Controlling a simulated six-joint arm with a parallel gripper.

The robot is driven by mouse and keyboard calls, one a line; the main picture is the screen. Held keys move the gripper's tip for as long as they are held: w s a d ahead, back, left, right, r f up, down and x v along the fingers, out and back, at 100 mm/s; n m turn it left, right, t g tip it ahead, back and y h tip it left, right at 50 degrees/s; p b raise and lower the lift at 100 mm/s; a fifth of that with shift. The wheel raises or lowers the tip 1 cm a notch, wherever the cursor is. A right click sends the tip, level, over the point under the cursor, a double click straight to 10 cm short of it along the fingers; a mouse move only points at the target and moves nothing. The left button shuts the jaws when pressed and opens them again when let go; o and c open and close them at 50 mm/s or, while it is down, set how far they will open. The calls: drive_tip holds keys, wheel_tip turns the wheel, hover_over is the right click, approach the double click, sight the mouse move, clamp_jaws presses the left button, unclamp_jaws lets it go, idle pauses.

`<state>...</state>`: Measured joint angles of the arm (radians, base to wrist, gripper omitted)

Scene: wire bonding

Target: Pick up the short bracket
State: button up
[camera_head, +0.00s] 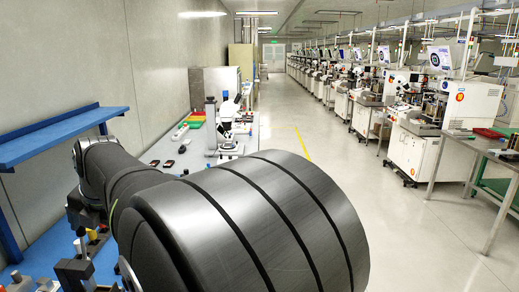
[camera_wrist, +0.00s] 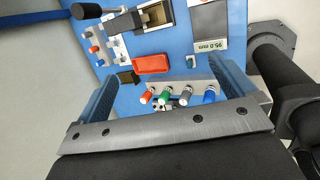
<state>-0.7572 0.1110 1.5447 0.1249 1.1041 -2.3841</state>
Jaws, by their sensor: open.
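In the wrist view my gripper (camera_wrist: 166,72) is open, its two blue-padded fingers wide apart with nothing held between them. A grey plate (camera_wrist: 208,87) with red, green, grey and blue pegs lies in the span between the fingers, over the blue bench. A second, smaller light plate (camera_wrist: 117,50) with several coloured pegs stands at the upper left. I cannot tell which piece, if either, is the short bracket. In the head view my arm hides the gripper and much of the bench.
A red tray (camera_wrist: 152,63) lies just beyond the pegged plate. A dark part marked 95.0 mm (camera_wrist: 209,20) and a black-knobbed lever (camera_wrist: 88,11) are nearby. In the head view a blue shelf (camera_head: 60,133) runs along the left wall. A white microscope (camera_head: 228,120) stands farther back.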

drive_tip(key=c, duration=1.5)
drive_tip(key=s+a+f+t+h, duration=0.2)
drive_tip(key=a+f+h, duration=0.2)
drive_tip(key=a+f, duration=0.55)
drive_tip(key=shift+s+d+x, duration=0.1)
drive_tip(key=shift+d+x, duration=0.05)
drive_tip(key=shift+x, duration=3)
drive_tip(key=shift+s+d+x, duration=0.1)
drive_tip(key=shift+x, duration=3.05)
drive_tip(key=shift+s+d+x, duration=0.1)
drive_tip(key=shift+d+x, duration=0.05)
drive_tip(key=shift+x, duration=3)
